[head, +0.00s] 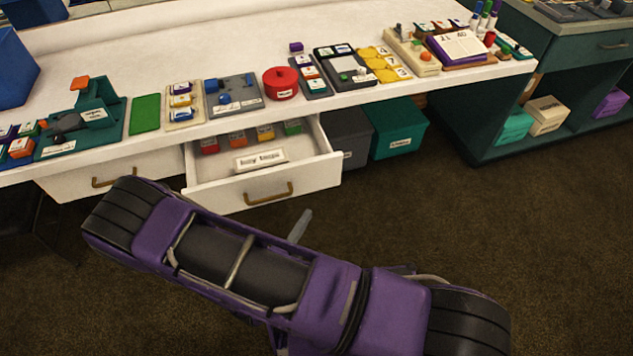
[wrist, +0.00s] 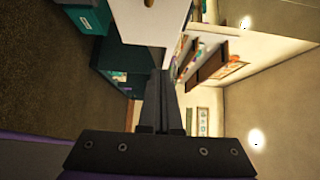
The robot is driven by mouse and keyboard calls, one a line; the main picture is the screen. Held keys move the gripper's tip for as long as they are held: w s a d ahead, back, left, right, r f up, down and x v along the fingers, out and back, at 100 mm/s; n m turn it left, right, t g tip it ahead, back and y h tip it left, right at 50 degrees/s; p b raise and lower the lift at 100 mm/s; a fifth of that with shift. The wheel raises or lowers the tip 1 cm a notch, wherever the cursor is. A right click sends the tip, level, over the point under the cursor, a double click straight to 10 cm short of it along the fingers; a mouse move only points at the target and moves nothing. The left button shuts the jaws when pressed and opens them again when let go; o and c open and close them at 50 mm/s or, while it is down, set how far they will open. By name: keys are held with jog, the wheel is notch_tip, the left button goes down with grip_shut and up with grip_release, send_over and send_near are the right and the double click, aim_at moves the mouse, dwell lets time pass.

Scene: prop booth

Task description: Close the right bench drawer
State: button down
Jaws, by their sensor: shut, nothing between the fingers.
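The right bench drawer (head: 320,172) is pulled open under the white bench, with a white front and a brown handle (head: 268,195). Inside lie several small coloured blocks and a white label card (head: 259,160). In the wrist view, a white panel (wrist: 150,25), which looks like the drawer front, is at the top edge, with part of a brown handle on it. My gripper (wrist: 164,85) is shut and empty. In the head view, a grey fingertip (head: 303,222) shows past my arm, in front of and below the drawer front, seemingly apart from it. My arm hides the rest of the gripper.
The left drawer (head: 120,176) looks shut. A grey bin (head: 350,134) and a teal bin (head: 398,128) stand under the bench to the right of the open drawer. The bench top (head: 225,60) holds many props. Brown carpet at the right is clear.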

send_near(324, 169)
jog(key=d, duration=0.4)
jog(key=w, duration=0.2)
jog(key=w+b, duration=0.1)
jog(key=w, duration=0.1)
jog(key=shift+w+a, duration=0.1)
jog(key=shift+a, duration=0.3)
jog(key=shift+w+a, duration=0.1)
jog(key=shift+w, duration=0.35)
